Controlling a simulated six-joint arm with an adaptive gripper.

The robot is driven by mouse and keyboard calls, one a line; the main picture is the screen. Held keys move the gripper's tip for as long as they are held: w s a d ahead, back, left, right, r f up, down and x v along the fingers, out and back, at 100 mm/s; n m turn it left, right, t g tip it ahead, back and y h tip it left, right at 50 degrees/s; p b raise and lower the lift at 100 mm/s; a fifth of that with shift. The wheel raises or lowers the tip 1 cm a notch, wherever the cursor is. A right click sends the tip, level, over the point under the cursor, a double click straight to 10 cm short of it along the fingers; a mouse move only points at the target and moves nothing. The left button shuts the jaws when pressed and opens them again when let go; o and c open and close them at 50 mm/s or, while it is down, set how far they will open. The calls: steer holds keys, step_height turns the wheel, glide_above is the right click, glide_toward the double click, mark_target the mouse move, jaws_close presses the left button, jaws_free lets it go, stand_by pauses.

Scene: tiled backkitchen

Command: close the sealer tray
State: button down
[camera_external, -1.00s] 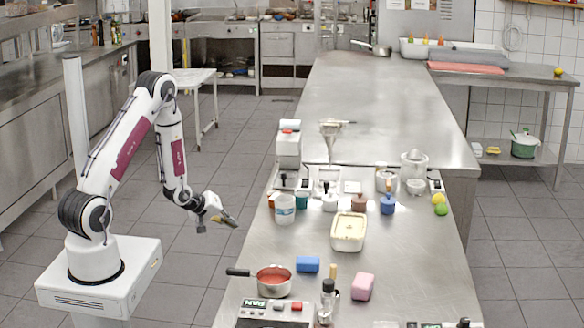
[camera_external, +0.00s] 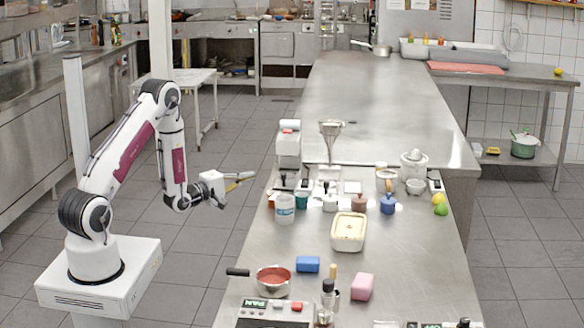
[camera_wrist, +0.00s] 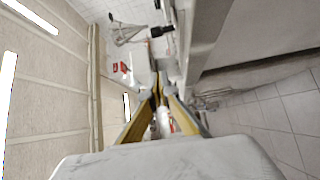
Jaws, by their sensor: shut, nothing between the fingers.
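A white upright machine (camera_external: 288,150), which looks like the sealer, stands at the left edge of the steel table. A grey-and-dark part sits low at its front; I cannot tell how far its tray is out. My gripper (camera_external: 248,178) is left of the table, apart from the machine, pointing right toward the table edge. Its fingers are shut and empty. In the wrist view the yellow-sided fingers (camera_wrist: 158,92) meet near the middle, with a white body and red marks (camera_wrist: 120,67) beyond them.
A cream-filled container (camera_external: 348,232), a red-filled pan (camera_external: 273,280), a blue block (camera_external: 307,264) and a pink block (camera_external: 362,287) lie nearer.

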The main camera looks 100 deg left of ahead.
mark_target(275, 186)
steer(key=shift+w+a, duration=0.1)
stand_by(0.4)
steer(key=shift+x, duration=4.85)
steer(key=shift+w+d+f, duration=0.1)
steer(key=shift+w+d, duration=0.35)
steer(key=shift+d, duration=0.45)
steer(key=shift+w+d, duration=0.4)
steer(key=shift+d, duration=0.5)
steer(key=shift+d, duration=3.2)
steer(key=shift+w+d, duration=0.1)
